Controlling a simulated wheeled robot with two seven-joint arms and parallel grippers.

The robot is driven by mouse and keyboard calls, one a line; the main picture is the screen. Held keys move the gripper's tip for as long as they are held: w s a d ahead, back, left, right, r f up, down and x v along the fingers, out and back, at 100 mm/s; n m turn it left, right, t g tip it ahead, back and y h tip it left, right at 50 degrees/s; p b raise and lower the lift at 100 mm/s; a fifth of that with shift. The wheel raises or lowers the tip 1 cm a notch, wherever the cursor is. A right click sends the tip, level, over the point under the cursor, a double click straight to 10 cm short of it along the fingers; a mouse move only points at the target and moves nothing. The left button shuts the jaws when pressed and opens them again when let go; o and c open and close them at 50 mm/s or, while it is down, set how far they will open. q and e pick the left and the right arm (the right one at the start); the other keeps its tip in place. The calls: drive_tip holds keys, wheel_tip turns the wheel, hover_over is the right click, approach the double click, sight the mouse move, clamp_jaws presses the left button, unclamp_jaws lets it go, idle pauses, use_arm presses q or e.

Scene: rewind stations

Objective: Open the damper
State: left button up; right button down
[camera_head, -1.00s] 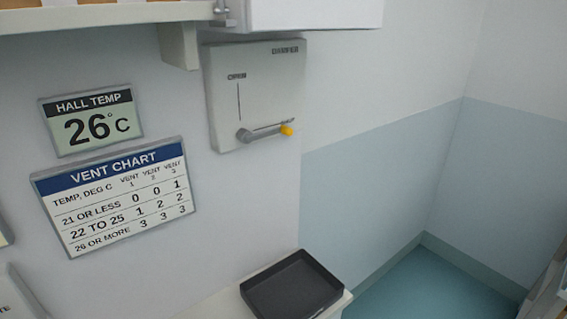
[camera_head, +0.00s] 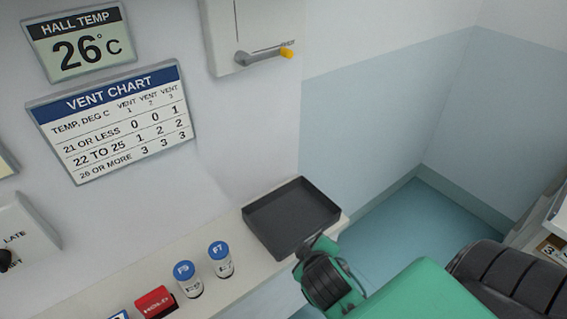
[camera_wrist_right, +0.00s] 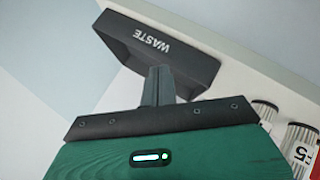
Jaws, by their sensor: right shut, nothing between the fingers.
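The damper panel (camera_head: 222,30) is a pale box on the wall at the top of the head view, its upper part cut off. Its grey lever (camera_head: 260,55) with a yellow knob (camera_head: 286,52) points right, nearly level, along a line with small lettering at its end. A second line runs upward from the pivot. My right gripper (camera_head: 323,245) is shut and empty, low in the head view, below and right of the lever and well apart from it. Its closed fingers (camera_wrist_right: 158,85) show in the wrist view in front of the dark tray. My left gripper is not in view.
A dark waste tray (camera_head: 248,212) sits on the shelf (camera_head: 222,296) close to my right gripper. Two blue-capped canisters (camera_head: 221,260) (camera_head: 188,279) and a red box (camera_head: 155,301) stand left of it. A 26°C display (camera_head: 80,45) and vent chart (camera_head: 115,120) hang left of the damper.

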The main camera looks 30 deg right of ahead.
drive_tip(key=w+d+r+n+t+h, duration=0.2)
drive_tip(key=w+r+n+t+h, duration=0.15)
drive_tip(key=r, duration=0.45)
drive_tip(key=w+d+r+n+t+h, duration=0.1)
drive_tip(key=w+r+n+t+h, duration=0.2)
drive_tip(key=w+r, duration=0.35)
drive_tip(key=a+r+n+t, duration=0.2)
drive_tip(key=r+n+t, duration=0.1)
drive_tip(key=r+n, duration=0.2)
drive_tip(key=w+a+r+n+t, duration=0.1)
drive_tip(key=r+n+t, duration=0.3)
drive_tip(key=r, duration=0.4)
drive_tip(key=shift+w+a+n, duration=0.25)
drive_tip(key=shift+a+n, duration=0.55)
drive_tip(key=shift+n, duration=0.05)
drive_tip(key=p, duration=0.8)
approach(268, 58)
drive_tip(key=w+d+r, duration=0.2)
drive_tip(key=w+d, duration=0.2)
drive_tip(key=shift+w+d+r+p, duration=0.15)
drive_tip(key=shift+d+r+p, duration=0.35)
drive_tip(key=shift+d, duration=0.3)
